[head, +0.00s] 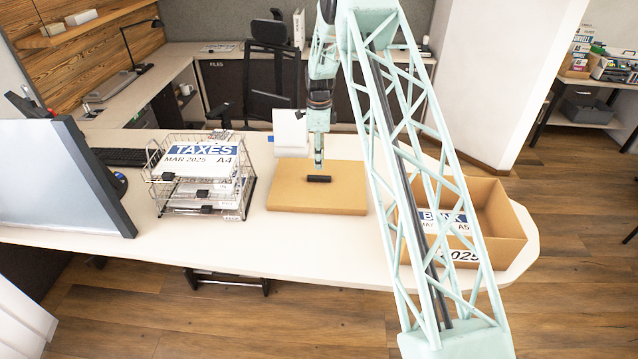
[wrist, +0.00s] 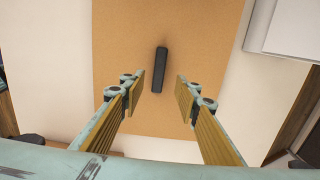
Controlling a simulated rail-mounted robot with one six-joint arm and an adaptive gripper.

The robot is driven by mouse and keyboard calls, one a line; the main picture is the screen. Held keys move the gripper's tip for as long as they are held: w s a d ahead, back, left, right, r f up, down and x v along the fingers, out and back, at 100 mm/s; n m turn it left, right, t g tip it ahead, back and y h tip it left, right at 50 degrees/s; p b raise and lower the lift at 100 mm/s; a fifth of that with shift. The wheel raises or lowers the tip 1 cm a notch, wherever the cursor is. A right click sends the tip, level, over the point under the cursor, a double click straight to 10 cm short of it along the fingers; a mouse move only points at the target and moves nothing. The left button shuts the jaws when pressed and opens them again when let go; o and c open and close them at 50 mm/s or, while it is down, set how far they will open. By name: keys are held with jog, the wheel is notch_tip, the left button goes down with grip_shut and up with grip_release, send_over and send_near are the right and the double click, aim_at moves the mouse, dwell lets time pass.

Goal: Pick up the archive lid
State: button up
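The archive lid (head: 290,200) is a flat brown cardboard cover with a black bar handle (head: 318,179) on top. It lies on the white desk between the wire tray and the cardboard box. In the wrist view the lid (wrist: 205,50) fills the middle, with the black handle (wrist: 160,72) pointing away from me. My gripper (head: 319,166) hangs upright just above the handle. In the wrist view its two fingers (wrist: 159,88) are wide apart, one on each side of the handle's near end, with gaps on both sides. Whether the fingertips have reached handle height is hard to tell.
A wire tray (head: 248,197) with papers labelled TAXES stands left of the lid. An open cardboard box (head: 510,238) with a labelled stack stands right, partly behind my arm. A white object (head: 290,133) is behind the lid. A monitor (head: 60,180) is far left.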

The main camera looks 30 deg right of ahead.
aim_at(319, 176)
jog(key=shift+f, duration=1.3)
jog(key=shift+f, duration=0.1)
jog(key=shift+a+f, duration=0.1)
jog(key=shift+f, duration=2.4)
jog(key=shift+c, duration=0.7)
grip_shut()
jog(key=shift+r, duration=0.15)
jog(key=shift+r, duration=1.55)
jog(key=shift+s+r, duration=0.15)
jog(key=shift+s, duration=0.1)
jog(key=s+a, duration=0.1)
jog(key=s, duration=0.4)
jog(key=s+a+r, duration=0.1)
jog(key=s, duration=0.4)
jog(key=s+a, duration=0.1)
jog(key=s, duration=0.4)
jog(key=shift+s+a+r, duration=0.1)
jog(key=shift+a+r, duration=0.1)
